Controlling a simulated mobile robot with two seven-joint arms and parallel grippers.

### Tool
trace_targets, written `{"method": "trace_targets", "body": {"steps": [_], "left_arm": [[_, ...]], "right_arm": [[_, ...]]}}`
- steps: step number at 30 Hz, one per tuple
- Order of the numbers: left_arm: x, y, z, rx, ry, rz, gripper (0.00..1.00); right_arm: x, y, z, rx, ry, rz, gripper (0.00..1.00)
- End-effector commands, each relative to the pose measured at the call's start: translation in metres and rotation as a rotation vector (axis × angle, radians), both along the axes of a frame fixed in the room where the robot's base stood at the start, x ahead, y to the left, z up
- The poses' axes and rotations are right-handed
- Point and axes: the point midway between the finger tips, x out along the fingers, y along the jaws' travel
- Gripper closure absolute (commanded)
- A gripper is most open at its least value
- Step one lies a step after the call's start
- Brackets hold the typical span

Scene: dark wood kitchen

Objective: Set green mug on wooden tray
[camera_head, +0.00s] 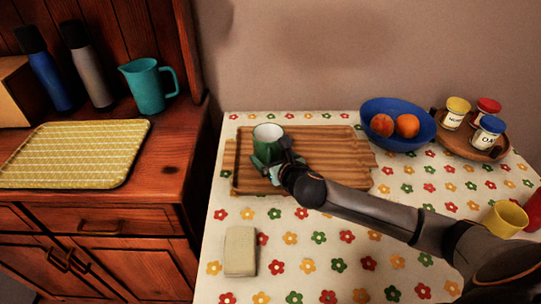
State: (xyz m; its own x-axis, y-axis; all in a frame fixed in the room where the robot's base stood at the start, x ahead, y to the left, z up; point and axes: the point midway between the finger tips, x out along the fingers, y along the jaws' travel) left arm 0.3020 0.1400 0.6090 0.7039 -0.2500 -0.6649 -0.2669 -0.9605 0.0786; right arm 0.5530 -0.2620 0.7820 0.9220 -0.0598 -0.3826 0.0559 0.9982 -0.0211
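The green mug (266,140), with a pale inside, is upright over the left part of the wooden tray (325,150). Whether its base touches the tray is hidden by my gripper. My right gripper (272,160) reaches in from the right, low at the mug's front and right side, with its fingers close against it. The picture is too small to tell if the fingers grip the mug or are just beside it. My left gripper is not in view.
A blue bowl (375,108) with oranges and a round wooden stand (456,142) with jars are behind right. A yellow cup (504,219) stands at right. A beige block (240,251) lies in front. A teal pitcher (147,88) and yellow patterned tray (72,154) are on the left cabinet.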

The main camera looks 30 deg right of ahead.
Motion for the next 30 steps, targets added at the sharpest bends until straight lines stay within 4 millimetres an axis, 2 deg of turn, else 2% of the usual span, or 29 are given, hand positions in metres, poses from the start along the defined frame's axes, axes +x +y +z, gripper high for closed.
{"method": "trace_targets", "body": {"steps": [1,3,14,17,30], "left_arm": [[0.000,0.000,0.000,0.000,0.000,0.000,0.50],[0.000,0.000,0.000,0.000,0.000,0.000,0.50],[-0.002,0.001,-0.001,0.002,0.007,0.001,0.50],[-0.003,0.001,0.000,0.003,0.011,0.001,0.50],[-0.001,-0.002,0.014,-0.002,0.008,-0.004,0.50]], "right_arm": [[0.000,0.000,-0.002,0.000,0.002,0.000,0.06],[0.000,0.000,-0.002,0.001,0.001,0.000,0.00],[-0.005,0.000,0.004,-0.002,0.002,0.001,0.00],[-0.017,0.001,0.009,-0.002,0.003,0.002,0.00],[-0.094,0.006,0.041,-0.001,0.003,0.002,0.00]]}}
